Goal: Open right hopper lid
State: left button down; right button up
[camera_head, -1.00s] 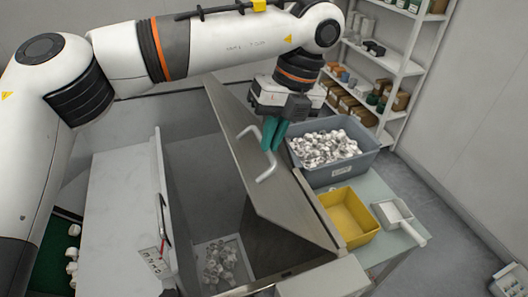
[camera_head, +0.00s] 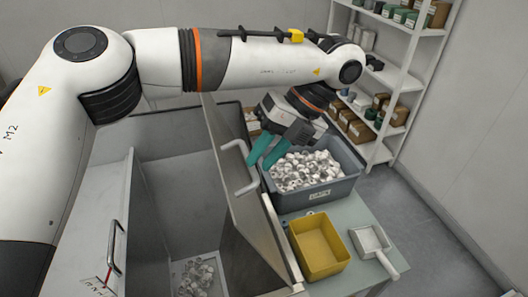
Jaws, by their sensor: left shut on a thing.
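The right hopper lid (camera_head: 222,138) is a grey metal panel standing raised, tilted, along the right side of the hopper opening. Its pale bent bar handle (camera_head: 238,188) is on the face toward the opening. My left gripper (camera_head: 262,162), with teal fingers, comes over from above right and is shut on the handle's outer bar; the exact contact is partly hard to see. Small whitish parts (camera_head: 198,275) lie at the hopper's bottom. My right gripper is not in view.
Just right of the lid stands a grey tub (camera_head: 338,187) heaped with white caps. A yellow bin (camera_head: 318,248) and a white scoop (camera_head: 372,242) are on the pale table in front of it. A stocked shelf (camera_head: 395,65) stands behind. The floor at right is free.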

pick_arm(q)
jog(key=c, duration=1.6)
grip_release()
jog(key=shift+s+d+f, duration=0.2)
jog(key=shift+d+f, duration=0.05)
jog(key=shift+f, duration=0.35)
jog(key=shift+s+d+f, duration=0.15)
jog(key=shift+d+f, duration=0.05)
jog(key=shift+f, duration=0.4)
jog(key=shift+o, duration=0.6)
jog(key=shift+w+d, duration=0.1)
jog(key=w+p+v, duration=0.1)
jog(key=p+v, duration=0.6)
jog(key=v, duration=0.5)
jog(key=shift+d+r, duration=0.2)
jog(key=shift+r, duration=0.05)
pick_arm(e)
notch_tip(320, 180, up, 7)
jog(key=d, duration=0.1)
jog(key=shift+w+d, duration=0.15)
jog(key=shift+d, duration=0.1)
